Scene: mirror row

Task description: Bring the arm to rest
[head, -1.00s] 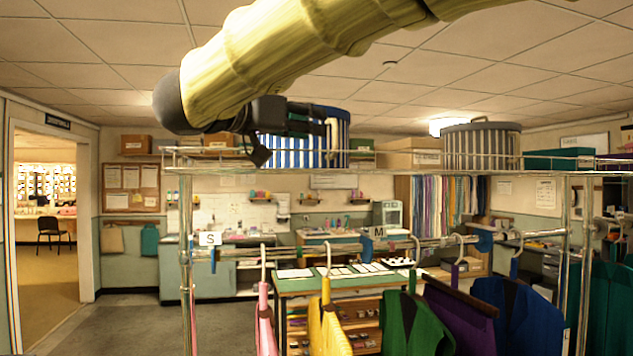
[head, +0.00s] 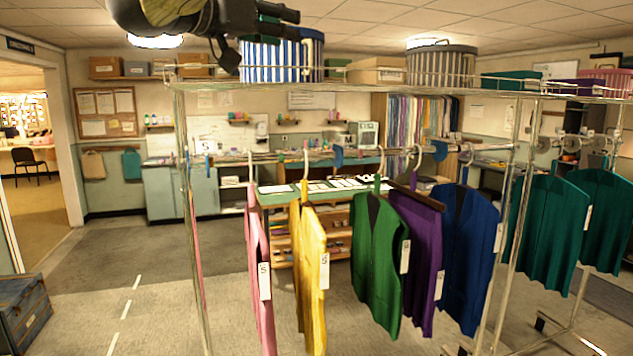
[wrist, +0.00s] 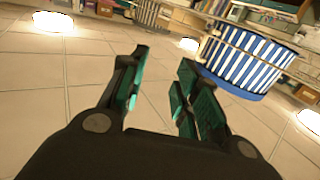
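My gripper (head: 290,24) is at the top of the head view, at about the height of the rack's top shelf. It overlaps the blue-and-white striped round box (head: 284,60) in the picture; I see no contact. In the wrist view my gripper (wrist: 163,60) has its two dark fingers with green pads spread apart, with nothing between them. The striped box also shows in the wrist view (wrist: 240,60), beyond the right finger. Most of my arm is cut off by the top of the head view.
A wire top shelf (head: 400,92) carries boxes. Below it hang a pink garment (head: 258,270), a yellow one (head: 309,280), a green one (head: 380,250), a purple one (head: 425,260), a blue one (head: 468,260) and teal ones (head: 545,230). A blue crate (head: 22,312) stands lower left; floor beside it is open.

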